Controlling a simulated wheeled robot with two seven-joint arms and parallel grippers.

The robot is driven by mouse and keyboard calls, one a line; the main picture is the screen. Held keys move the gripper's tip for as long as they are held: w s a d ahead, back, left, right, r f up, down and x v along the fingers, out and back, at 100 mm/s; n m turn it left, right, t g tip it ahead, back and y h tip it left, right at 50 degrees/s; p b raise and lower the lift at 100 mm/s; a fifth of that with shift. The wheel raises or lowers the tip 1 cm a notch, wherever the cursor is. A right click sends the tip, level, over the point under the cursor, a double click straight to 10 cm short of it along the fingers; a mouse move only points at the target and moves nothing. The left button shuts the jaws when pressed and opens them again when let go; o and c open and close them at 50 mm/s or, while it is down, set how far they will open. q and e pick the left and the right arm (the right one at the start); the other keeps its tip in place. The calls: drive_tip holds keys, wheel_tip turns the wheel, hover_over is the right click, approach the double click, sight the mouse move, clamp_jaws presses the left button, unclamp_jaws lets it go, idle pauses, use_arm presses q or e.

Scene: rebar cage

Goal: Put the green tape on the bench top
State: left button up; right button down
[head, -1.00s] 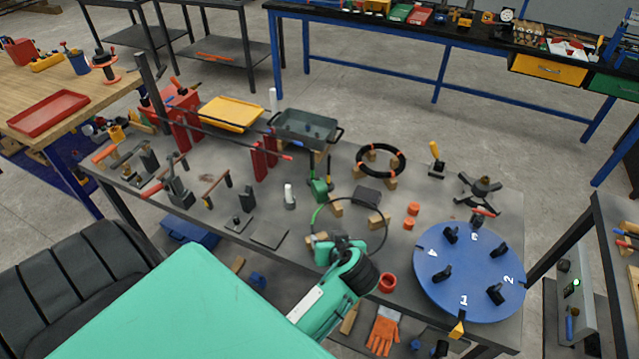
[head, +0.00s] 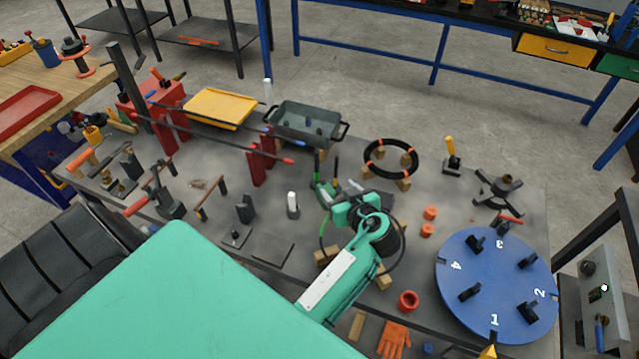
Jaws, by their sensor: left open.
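A small dark-green item (head: 323,196), which may be the green tape, sits mid-bench with dark upright parts by it. Its exact shape is too small to tell. The grey bench top (head: 268,180) spreads around it. My left gripper (head: 350,207), at the end of the teal arm, is just right of the green item and over the bench. The jaws are open, but the fingertips are largely hidden by the wrist. I see nothing held in them. My right gripper is out of view.
A black cable loop (head: 404,252) lies around wooden blocks under my wrist. A blue numbered disc (head: 497,285) stands right, and a black ring (head: 390,143) with orange bands behind. A grey pan (head: 337,137) and yellow tray (head: 220,108) are farther back. Orange rolls (head: 430,212) sit right of the arm.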

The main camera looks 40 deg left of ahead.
sight(329, 193)
use_arm(q)
drive_tip(key=f+b, duration=0.1)
drive_tip(key=f, duration=0.1)
drive_tip(key=f+b, duration=0.2)
drive_tip(key=a+f+b, duration=0.1)
drive_tip(key=f+b, duration=0.1)
drive_tip(key=shift+w, duration=0.25)
drive_tip(key=shift+f+b, duration=0.45)
drive_tip(key=shift+b, duration=0.25)
drive_tip(key=shift+w+a, duration=0.2)
drive_tip(key=shift+a, duration=0.05)
drive_tip(key=p+x, duration=0.3)
drive_tip(key=x, duration=0.3)
drive_tip(key=shift+w, duration=0.25)
drive_tip(key=shift+w+a+f, duration=0.15)
drive_tip(key=shift+a+f, duration=0.05)
drive_tip(key=shift+f, duration=0.05)
drive_tip(key=shift+c, duration=0.2)
